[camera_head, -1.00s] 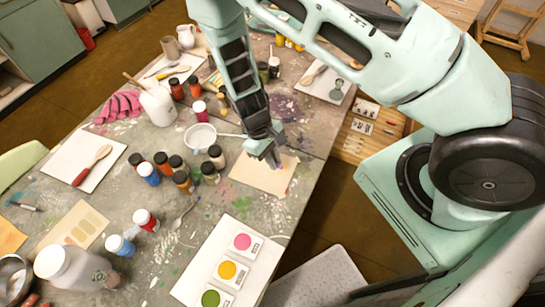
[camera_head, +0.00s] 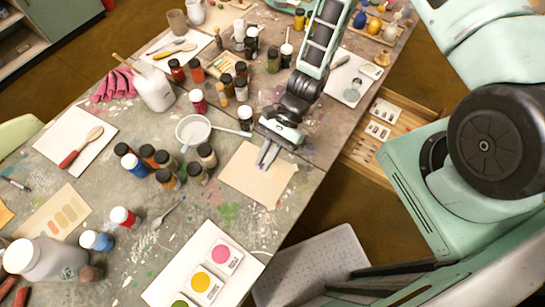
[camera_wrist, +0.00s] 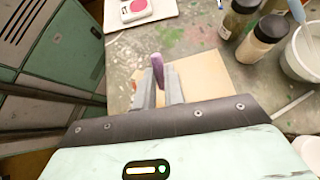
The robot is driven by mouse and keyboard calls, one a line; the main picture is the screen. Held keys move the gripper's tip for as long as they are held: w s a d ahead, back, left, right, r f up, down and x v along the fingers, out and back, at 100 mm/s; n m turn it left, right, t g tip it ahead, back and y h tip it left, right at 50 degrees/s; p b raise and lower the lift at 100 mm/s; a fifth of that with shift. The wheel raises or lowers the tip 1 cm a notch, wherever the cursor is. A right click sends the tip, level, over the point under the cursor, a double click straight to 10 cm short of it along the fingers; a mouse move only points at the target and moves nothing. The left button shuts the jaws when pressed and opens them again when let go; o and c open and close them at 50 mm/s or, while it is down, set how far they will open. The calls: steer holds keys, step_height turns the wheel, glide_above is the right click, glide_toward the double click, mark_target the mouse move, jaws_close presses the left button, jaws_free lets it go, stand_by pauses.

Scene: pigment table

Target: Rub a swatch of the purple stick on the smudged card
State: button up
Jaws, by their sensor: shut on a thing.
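My gripper (camera_head: 266,160) is over a tan card (camera_head: 243,186) near the table's right edge, its fingers pointing down. In the wrist view my gripper (camera_wrist: 165,86) is shut on the purple stick (camera_wrist: 157,69), which projects beyond the fingers. The card lies under it in the wrist view (camera_wrist: 208,73). I cannot tell whether the stick's tip touches the card. No clear smudge or purple mark shows on the visible part of this card.
A white bowl (camera_head: 193,130) and several dark-capped jars (camera_head: 206,155) stand left of the tan card. A white sheet with colored dots (camera_head: 223,234) lies in front of it.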

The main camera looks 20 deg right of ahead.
steer(key=shift+f+b, duration=2.75)
steer(key=shift+f, duration=0.95)
